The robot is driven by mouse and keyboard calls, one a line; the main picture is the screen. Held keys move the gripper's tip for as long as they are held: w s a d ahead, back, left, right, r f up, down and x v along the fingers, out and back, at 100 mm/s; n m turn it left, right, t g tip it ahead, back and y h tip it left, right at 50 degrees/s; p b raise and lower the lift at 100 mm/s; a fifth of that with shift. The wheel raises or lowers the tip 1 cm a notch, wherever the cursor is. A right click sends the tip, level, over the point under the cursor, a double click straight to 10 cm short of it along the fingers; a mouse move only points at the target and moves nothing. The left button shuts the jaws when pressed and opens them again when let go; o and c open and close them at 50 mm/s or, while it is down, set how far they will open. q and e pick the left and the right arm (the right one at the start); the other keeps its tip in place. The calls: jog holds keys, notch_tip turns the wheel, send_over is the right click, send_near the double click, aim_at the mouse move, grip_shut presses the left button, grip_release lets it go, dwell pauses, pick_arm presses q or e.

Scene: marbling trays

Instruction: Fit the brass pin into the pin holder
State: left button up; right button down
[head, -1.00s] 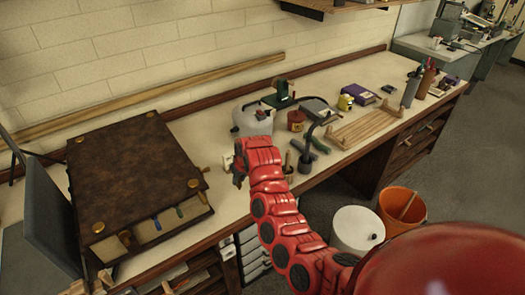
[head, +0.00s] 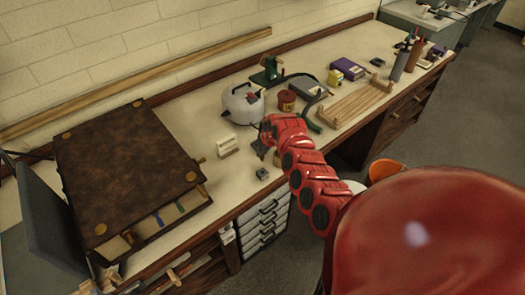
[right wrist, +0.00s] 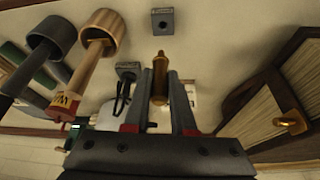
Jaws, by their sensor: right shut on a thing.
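My right gripper (head: 264,143) is over the bench, beyond a small grey block (head: 262,174) near the front edge. In the right wrist view my right gripper (right wrist: 160,76) is shut on the brass pin (right wrist: 159,82), which points away from the wrist between the fingers. Two grey blocks with dark holes show there: one ahead of the pin tip (right wrist: 162,20), apart from it, and one left of the fingers (right wrist: 128,70). I cannot tell for sure which one is the pin holder. My left gripper is not in view.
A large brown book-like press (head: 125,165) stands at left. A white block (head: 228,146) and a white kettle-like jug (head: 242,104) are near my gripper. A red jar (head: 287,100) and a wooden rack (head: 350,104) are to the right. Bench around the grey block is clear.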

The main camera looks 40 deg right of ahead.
jog(key=shift+r, duration=0.1)
jog(key=shift+s+a+f+b, duration=0.15)
jog(key=shift+f+b, duration=0.4)
jog(key=shift+f, duration=0.3)
jog(key=shift+f+b, duration=1.4)
jog(key=shift+f, duration=0.7)
jog(key=shift+f+b, duration=1.05)
jog(key=shift+f, duration=0.55)
jog(key=c, duration=0.7)
grip_release()
jog(key=shift+o, duration=0.2)
